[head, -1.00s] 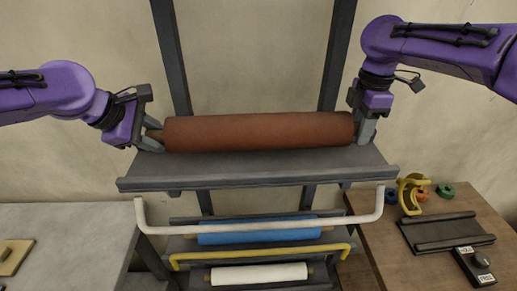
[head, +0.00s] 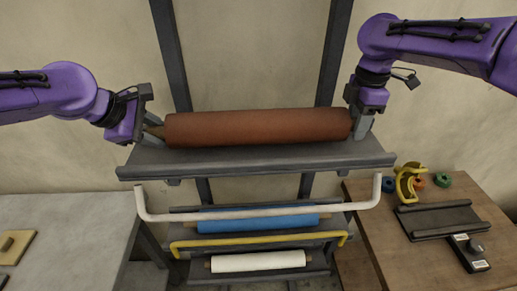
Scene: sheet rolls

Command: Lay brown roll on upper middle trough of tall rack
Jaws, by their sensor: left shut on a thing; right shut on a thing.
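The brown roll (head: 258,127) lies level across the upper trough (head: 260,162) of the tall dark rack (head: 205,190). It appears to rest on the trough or sit just above it; I cannot tell which. My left gripper (head: 150,130) is shut on the roll's left core end. My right gripper (head: 359,122) is shut on its right end. The core ends are mostly hidden by the fingers.
Below are a white bar (head: 262,213), a blue roll (head: 258,222), a yellow bar (head: 255,240) and a white roll (head: 258,262) on lower shelves. A grey table (head: 70,225) stands left. A wooden table (head: 385,240) at right holds a dark tray (head: 440,221) and tape rolls.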

